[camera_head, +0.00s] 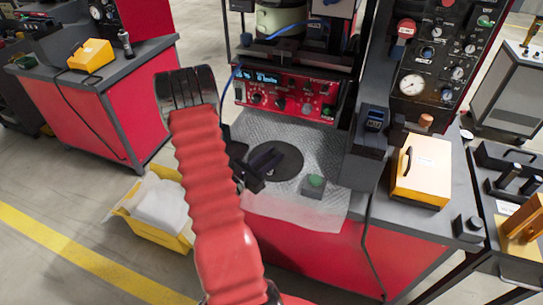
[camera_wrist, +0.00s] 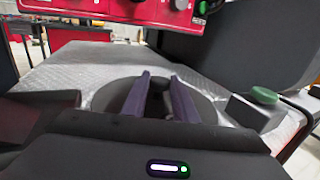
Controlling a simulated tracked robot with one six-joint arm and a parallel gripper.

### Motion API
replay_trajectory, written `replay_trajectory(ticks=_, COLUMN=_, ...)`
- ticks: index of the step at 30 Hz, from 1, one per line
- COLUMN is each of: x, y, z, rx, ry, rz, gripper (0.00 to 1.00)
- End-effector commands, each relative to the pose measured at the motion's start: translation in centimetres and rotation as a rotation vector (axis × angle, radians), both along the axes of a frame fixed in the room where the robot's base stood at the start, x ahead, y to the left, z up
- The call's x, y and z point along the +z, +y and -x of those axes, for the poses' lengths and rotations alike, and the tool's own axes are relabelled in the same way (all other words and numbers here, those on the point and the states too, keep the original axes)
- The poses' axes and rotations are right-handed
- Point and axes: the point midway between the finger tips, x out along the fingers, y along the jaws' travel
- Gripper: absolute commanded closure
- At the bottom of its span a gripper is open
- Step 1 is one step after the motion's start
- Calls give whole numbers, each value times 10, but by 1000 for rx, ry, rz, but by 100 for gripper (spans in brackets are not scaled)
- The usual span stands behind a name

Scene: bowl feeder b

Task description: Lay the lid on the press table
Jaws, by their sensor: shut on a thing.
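The lid is a dark round disc (camera_head: 289,163) over the silver textured top of the press table (camera_head: 320,148). My gripper (camera_head: 268,160) is at the disc's middle. In the wrist view the lid (camera_wrist: 112,96) lies under and around the two purplish fingers (camera_wrist: 158,77), with a dark piece between them, seemingly its knob. My gripper is shut on the lid. The lid looks level, close to the press table surface (camera_wrist: 65,72). Whether it touches the surface cannot be told. My wrist hides its near edge.
A grey box with a green button (camera_head: 315,184) stands right of the lid. A red control panel (camera_head: 285,97) is behind, and a dark column (camera_head: 365,150) rises at the right. A yellow case (camera_head: 421,170) stands further right. A yellow bin (camera_head: 160,208) is on the floor.

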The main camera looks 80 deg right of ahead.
Motion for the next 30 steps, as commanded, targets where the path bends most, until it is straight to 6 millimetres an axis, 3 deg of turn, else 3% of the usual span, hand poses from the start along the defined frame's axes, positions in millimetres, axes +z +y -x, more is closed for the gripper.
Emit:
replay_trajectory(ticks=8, x=-4, y=0, z=0, rx=0, ry=0, rz=1, gripper=100)
replay_trajectory(ticks=9, x=-4, y=0, z=0, rx=0, ry=0, rz=-1, gripper=72)
replay_trajectory(ticks=16, x=-5, y=0, z=0, rx=1, ry=0, rz=-2, gripper=56)
replay_trajectory(ticks=30, x=4, y=0, z=-1, rx=2, ry=-1, rz=0, gripper=56)
